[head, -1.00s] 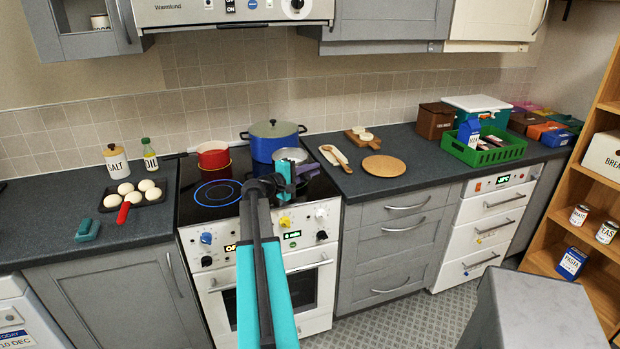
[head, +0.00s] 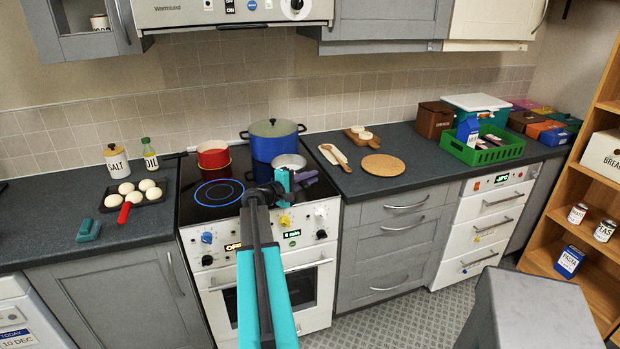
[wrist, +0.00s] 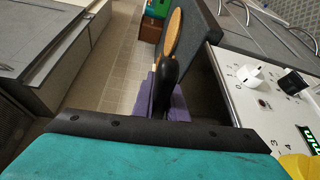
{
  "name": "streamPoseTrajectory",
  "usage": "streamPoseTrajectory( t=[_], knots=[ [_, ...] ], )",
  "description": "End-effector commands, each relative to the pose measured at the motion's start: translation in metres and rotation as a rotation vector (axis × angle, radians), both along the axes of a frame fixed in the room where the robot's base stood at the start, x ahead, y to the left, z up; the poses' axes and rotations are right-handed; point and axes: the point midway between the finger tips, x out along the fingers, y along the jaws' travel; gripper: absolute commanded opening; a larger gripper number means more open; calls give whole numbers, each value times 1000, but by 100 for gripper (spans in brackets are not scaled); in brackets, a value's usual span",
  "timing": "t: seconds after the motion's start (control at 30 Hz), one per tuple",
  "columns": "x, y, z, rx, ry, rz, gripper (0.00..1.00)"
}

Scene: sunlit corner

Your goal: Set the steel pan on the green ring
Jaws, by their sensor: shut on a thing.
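The steel pan (head: 288,161) is at the right front of the black hob, in front of the blue pot. My gripper (head: 296,180) is in front of the pan. In the wrist view it is shut on a dark handle (wrist: 172,62), which I take to be the pan's. The pan's bowl is not clear in the wrist view. I cannot tell if the pan's base touches the hob. No green ring shows; the surface under the pan is hidden. A lit blue ring (head: 218,193) lies bare at the left front.
A cork mat (head: 384,165) and cutting boards lie on the counter to the right. Knobs (head: 284,222) line the oven front below.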

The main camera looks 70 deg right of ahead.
Motion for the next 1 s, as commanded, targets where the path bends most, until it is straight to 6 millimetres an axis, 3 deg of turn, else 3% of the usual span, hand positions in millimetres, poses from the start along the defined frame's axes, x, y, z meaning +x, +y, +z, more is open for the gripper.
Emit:
streamPoseTrajectory(
  t=[0.43,0.47,0.57,1.0],
  knots=[
    [1,0,-3,-4,-2,1,0],
    [1,0,-4,0,-1,1,14],
    [1,0,-4,0,-1,1,31],
    [1,0,-2,0,0,1,31]
  ],
)
